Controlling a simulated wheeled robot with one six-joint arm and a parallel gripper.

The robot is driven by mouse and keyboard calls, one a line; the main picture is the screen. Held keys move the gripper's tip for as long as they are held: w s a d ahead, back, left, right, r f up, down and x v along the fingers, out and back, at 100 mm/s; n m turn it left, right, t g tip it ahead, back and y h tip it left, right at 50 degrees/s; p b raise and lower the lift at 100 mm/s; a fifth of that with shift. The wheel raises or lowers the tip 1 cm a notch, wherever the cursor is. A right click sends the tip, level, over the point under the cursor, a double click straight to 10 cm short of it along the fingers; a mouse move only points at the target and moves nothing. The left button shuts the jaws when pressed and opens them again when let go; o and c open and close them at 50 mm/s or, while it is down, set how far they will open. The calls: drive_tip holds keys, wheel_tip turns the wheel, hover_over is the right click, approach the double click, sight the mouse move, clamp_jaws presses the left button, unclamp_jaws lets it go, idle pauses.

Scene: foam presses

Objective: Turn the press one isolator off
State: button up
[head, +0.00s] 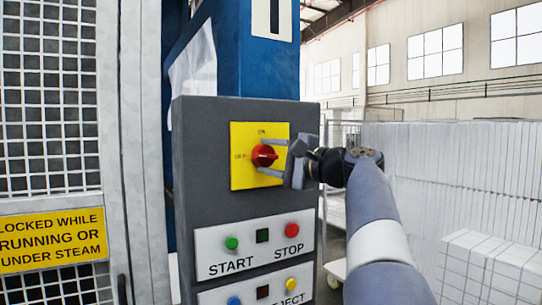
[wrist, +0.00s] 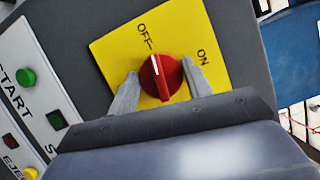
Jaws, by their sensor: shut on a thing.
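The isolator is a red rotary knob (head: 263,155) on a yellow plate (head: 241,178), marked ON at the top and OFF at the left in the head view. In the wrist view the knob (wrist: 160,78) carries a white line that points toward the OFF mark on the plate (wrist: 183,25). My gripper (head: 266,157) is shut on the knob, one finger above it and one below. In the wrist view my gripper (wrist: 160,86) has a finger on each side of the knob. The fingers hide part of the plate.
Below on the grey control box (head: 195,190) are a green START button (head: 232,243) and a red STOP button (head: 292,230). A mesh guard (head: 50,100) with a yellow warning sign (head: 52,240) stands left. White stacked blocks (head: 460,175) stand right.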

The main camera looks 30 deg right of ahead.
drive_tip(key=shift+n+g, duration=0.3)
drive_tip(key=shift+n, duration=0.5)
drive_tip(key=o, duration=1)
drive_tip(key=b+v, duration=0.2)
drive_tip(key=v, duration=0.8)
drive_tip(key=shift+s, duration=0.35)
drive_tip(key=shift+w+d+r, duration=0.1)
drive_tip(key=shift+r, duration=0.05)
